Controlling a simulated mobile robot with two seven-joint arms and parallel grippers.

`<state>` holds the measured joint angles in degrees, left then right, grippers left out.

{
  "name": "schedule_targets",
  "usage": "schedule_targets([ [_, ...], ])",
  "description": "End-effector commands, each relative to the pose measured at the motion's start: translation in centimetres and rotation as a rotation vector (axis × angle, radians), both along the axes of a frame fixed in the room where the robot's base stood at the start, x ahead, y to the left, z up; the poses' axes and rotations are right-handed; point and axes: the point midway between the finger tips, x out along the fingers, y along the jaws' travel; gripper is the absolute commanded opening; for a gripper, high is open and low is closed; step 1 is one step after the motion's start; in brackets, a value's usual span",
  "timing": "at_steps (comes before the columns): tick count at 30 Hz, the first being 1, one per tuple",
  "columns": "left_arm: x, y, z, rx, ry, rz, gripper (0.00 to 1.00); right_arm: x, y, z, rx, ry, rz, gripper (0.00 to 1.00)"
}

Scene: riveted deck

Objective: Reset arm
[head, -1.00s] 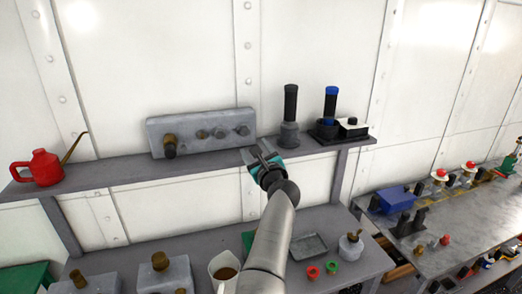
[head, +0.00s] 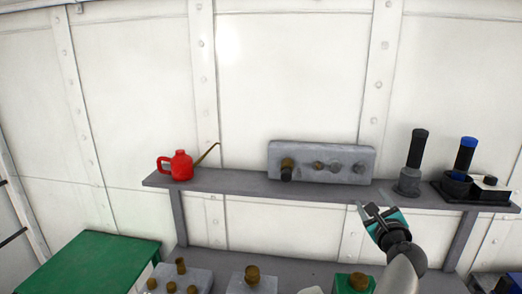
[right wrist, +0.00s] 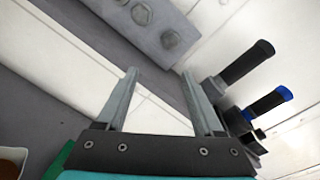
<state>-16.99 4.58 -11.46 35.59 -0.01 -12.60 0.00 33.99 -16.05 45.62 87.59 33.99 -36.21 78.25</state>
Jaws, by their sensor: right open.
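My right gripper (head: 372,211) is open and empty in front of the grey shelf (head: 235,187), toward its right part. In the right wrist view its two fingers (right wrist: 165,100) stand apart with nothing between them. My right arm comes up from the bottom right of the head view. My left gripper does not show.
On the shelf stand a red oil can (head: 181,166), a grey block with knobs (head: 330,153), a black-handled tool (head: 415,160) and a blue-topped one (head: 465,155). Below are grey blocks with brass knobs (head: 252,275) and a green box (head: 95,262). The wall above is bare.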

Motion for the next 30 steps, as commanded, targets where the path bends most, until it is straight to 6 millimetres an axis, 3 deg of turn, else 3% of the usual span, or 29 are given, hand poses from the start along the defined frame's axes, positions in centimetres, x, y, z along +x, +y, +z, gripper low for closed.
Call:
schedule_targets([
  [5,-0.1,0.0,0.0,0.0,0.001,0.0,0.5,-4.6,1.8,-4.3,-0.507,0.232,0.17,0.69],
  [11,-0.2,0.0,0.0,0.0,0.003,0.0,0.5,-11.0,5.6,-9.7,-1.062,0.468,0.466,0.69],
  [18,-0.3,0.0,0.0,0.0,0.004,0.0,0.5,-21.3,10.7,-15.7,-1.632,0.642,0.935,0.69],
  [24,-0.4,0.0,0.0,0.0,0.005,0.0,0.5,-29.6,13.7,-18.2,-1.936,0.656,1.303,0.69],
  [30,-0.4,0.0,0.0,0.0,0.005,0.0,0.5,-35.6,15.5,-19.1,-2.1,0.606,1.574,0.69],
])
